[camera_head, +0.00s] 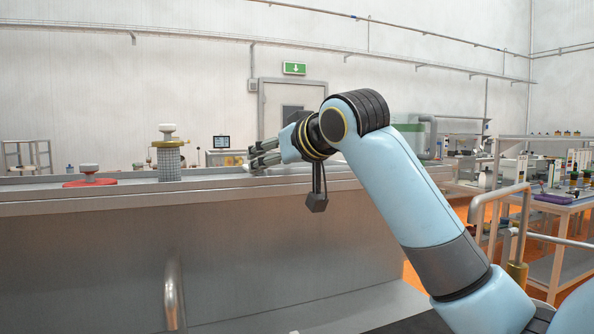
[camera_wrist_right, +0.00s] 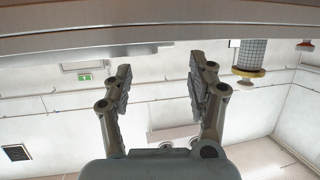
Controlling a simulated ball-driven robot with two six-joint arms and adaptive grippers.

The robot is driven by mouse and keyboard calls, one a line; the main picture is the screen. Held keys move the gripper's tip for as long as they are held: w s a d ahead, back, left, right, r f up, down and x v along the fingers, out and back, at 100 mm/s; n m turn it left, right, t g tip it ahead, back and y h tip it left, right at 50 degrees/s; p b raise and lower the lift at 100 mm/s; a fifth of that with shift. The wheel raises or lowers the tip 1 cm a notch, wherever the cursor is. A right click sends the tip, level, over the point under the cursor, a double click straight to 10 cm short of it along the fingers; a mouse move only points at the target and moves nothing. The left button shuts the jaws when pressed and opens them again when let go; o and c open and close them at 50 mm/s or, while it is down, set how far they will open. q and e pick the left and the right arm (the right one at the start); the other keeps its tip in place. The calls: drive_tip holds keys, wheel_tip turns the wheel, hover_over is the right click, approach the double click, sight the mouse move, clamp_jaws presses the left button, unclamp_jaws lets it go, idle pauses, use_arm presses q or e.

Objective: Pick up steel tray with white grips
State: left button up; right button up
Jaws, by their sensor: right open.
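I cannot clearly make out a steel tray with white grips in either view. A pale steel strip (camera_wrist_right: 80,53) lies along the counter edge in the right wrist view, which is upside down; I cannot tell whether it belongs to a tray. My right gripper (camera_head: 254,160) is at the height of the counter top, right of the mesh cylinder. In the right wrist view my right gripper (camera_wrist_right: 160,68) is open, with nothing seen between its fingers. My left gripper is not in view.
A long steel counter (camera_head: 120,195) crosses the front. On it stand a grey mesh cylinder (camera_head: 169,165) with a white knob and a red disc (camera_head: 90,183) with a white knob. A metal rail (camera_head: 174,295) stands in front. A workbench (camera_head: 560,208) is at right.

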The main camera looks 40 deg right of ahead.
drive_tip(key=p+x, duration=0.1)
drive_tip(key=x, duration=0.5)
drive_tip(key=shift+w, duration=0.25)
drive_tip(key=shift+w+f, duration=0.25)
drive_tip(key=shift+w, duration=0.25)
drive_tip(key=shift+s, duration=0.1)
drive_tip(key=c, duration=0.4)
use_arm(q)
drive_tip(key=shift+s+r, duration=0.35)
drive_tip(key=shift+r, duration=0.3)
use_arm(e)
clamp_jaws()
